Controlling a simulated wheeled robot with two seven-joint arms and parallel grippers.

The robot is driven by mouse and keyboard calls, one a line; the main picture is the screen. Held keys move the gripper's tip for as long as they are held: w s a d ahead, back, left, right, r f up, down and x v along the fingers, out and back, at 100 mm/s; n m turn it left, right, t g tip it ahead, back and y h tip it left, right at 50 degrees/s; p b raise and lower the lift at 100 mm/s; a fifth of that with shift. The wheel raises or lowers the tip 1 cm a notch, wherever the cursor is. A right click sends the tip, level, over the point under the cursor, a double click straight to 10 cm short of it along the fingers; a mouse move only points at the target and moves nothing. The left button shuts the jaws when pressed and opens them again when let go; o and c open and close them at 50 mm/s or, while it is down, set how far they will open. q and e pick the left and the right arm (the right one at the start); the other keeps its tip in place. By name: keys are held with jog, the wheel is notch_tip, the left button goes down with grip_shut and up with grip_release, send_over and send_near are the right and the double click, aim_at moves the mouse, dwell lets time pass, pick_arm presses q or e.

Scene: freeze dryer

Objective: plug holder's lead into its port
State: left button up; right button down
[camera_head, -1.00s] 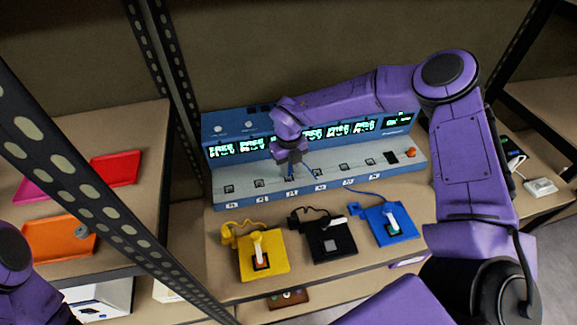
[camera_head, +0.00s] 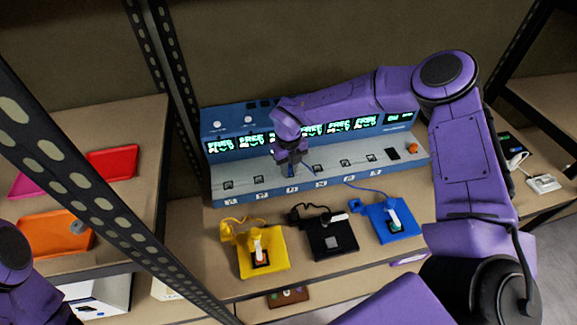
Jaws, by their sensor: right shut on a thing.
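My right gripper (camera_head: 291,165) points down at the front ledge of the blue and grey port unit (camera_head: 330,172), over the row of small dark ports. It is shut on the small plug of the blue lead, which is mostly hidden by the fingers. I cannot tell whether the plug is in the port below it. The blue holder (camera_head: 377,226) lies on the shelf at front right, with a tube standing in it. Its blue lead (camera_head: 366,190) runs up-left towards the unit. My left arm shows at the lower left edge; its gripper is out of view.
A yellow holder (camera_head: 276,262) with a tube and a black holder (camera_head: 318,251) lie left of the blue one, each with its own lead. A slotted post (camera_head: 120,215) crosses the left side. Red (camera_head: 113,162) and orange (camera_head: 45,240) trays lie on the left shelf.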

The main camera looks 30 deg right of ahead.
jog(key=c, duration=1)
grip_release()
jog(key=shift+o, duration=0.2)
